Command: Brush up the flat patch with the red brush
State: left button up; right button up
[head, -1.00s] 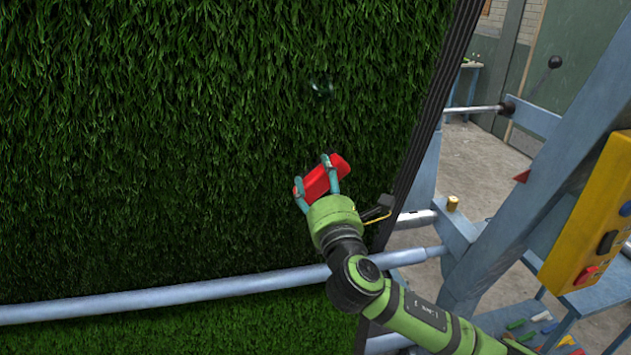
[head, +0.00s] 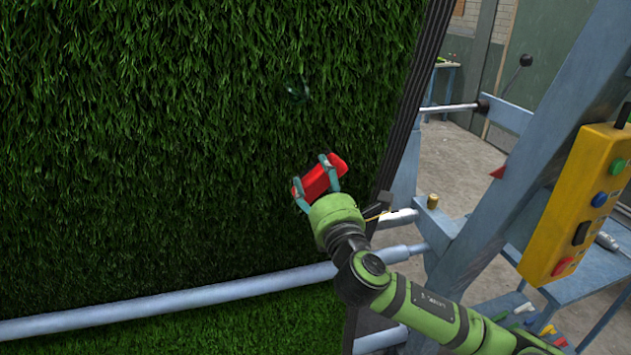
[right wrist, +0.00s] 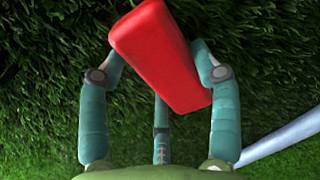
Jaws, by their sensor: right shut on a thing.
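The red brush (head: 322,178) is in my right gripper (head: 318,177), which is shut on it. In the right wrist view the brush (right wrist: 160,55) lies tilted between the teal fingers (right wrist: 160,75), in front of the turf. Its bristle side is hidden, and I cannot tell whether it touches the grass. The turf (head: 150,130) hangs as a tall green sheet. A small dark mark (head: 298,90) shows on it above the brush; I cannot tell whether this is the flat patch. My left gripper is not in view.
A grey-blue rail (head: 160,305) crosses the turf low down. The dark turf edge (head: 412,110) and blue machine frame (head: 540,130) stand to the right. A yellow control box (head: 578,205) hangs there, above a bench with several coloured pieces.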

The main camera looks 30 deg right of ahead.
jog(key=shift+s, duration=0.1)
jog(key=shift+s+a+f, duration=0.25)
jog(key=shift+s+f, duration=0.1)
jog(key=shift+s, duration=0.2)
jog(key=b+v, duration=0.1)
jog(key=v, duration=0.5)
jog(key=shift+s+f, duration=0.2)
jog(key=shift+w, duration=0.1)
jog(key=s+a+f+n+y+b, duration=0.1)
jog(key=s+a+f+y+b, duration=0.1)
jog(key=f, duration=0.6)
jog(key=s+a+f+n+y+b, duration=0.1)
jog(key=s+a+f+b, duration=0.1)
jog(key=a+f+b, duration=0.3)
jog(key=s+a+f+n+y+b, duration=0.1)
jog(key=s+a+f+y+b, duration=0.1)
jog(key=f, duration=1)
jog(key=s+a+b, duration=0.1)
jog(key=a+b, duration=0.1)
jog(key=shift+a+t+y, duration=0.3)
jog(key=shift+t, duration=0.1)
